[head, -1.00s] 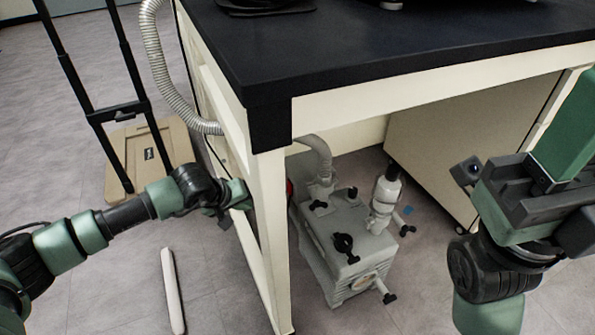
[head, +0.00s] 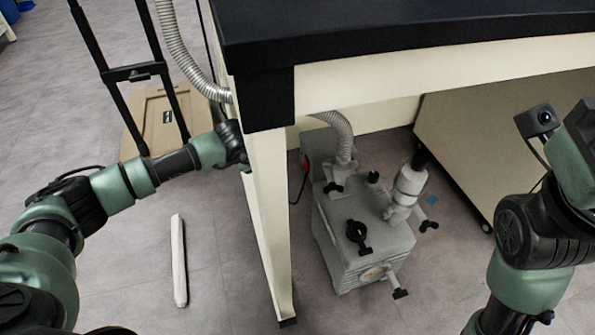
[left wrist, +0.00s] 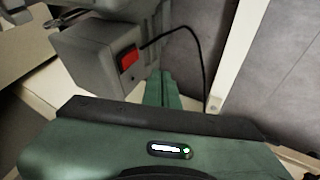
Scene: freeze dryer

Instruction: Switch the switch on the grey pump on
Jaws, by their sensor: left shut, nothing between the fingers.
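The grey pump (head: 360,262) stands on the floor under the bench. In the left wrist view its grey motor housing (left wrist: 88,62) carries a red switch (left wrist: 129,58) on the end face, with a black cord running from beside it. The switch's on or off position is too small to tell. My right gripper's fingers are not visible.
The cream bench leg (head: 268,225) stands between my left arm and the pump. A ribbed hose (head: 338,128) rises from the pump. A wheeled cabinet (head: 500,130) is at the right. A white bar (head: 179,262) and a brown folding cart (head: 155,120) are at the left.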

